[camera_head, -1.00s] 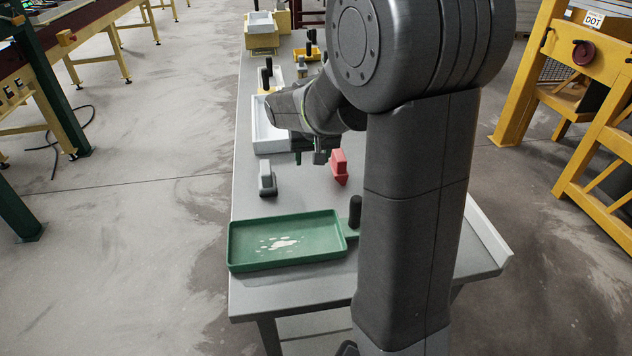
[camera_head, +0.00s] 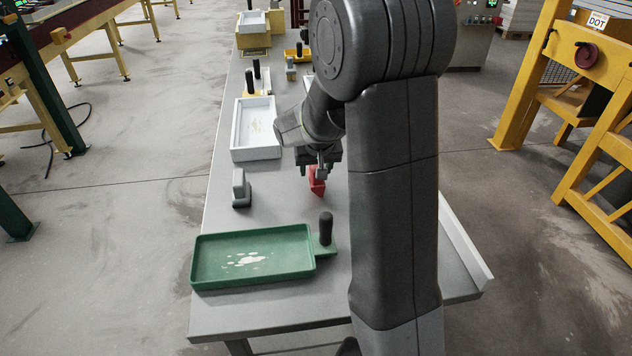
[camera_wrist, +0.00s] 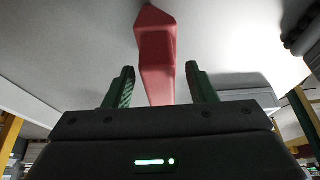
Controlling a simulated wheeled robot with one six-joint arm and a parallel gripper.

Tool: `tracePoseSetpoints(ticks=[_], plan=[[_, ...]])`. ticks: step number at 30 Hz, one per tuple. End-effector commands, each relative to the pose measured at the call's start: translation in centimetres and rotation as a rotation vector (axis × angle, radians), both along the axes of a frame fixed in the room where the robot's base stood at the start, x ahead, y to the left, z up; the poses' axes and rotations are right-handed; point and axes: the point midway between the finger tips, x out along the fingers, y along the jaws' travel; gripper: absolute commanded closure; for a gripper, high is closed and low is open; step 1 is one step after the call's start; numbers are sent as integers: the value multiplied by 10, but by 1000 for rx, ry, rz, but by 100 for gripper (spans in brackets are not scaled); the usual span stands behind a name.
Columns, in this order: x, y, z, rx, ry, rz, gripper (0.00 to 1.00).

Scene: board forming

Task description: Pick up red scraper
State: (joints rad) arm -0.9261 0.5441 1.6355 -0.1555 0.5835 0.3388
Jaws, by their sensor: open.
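The red scraper (camera_head: 316,184) stands on the grey table, partly hidden behind my gripper in the head view. In the wrist view the red scraper (camera_wrist: 155,50) extends up from between the two green fingers. My gripper (camera_head: 322,168) is open, just above and at the scraper. In the wrist view my gripper (camera_wrist: 160,88) has one finger on each side of the scraper, with a gap visible on both sides.
A grey scraper-like block (camera_head: 241,188) stands to the left. A green tray (camera_head: 206,262) with pale spots and a black handle lies nearer. A white tray (camera_head: 237,130) and several tools stand farther back. Bare table surrounds the red scraper.

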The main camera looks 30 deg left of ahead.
Motion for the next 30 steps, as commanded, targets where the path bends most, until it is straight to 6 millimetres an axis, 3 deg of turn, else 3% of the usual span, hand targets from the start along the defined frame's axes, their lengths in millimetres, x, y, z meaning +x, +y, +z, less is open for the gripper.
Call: tracePoseSetpoints(ticks=[3,10,11,22,30], plan=[[0,0,0,0,0,0,53],[0,0,0,0,0,0,98],[0,0,0,0,0,0,100],[0,0,9,2,-1,-1,100],[1,1,62,4,-3,-1,100]])
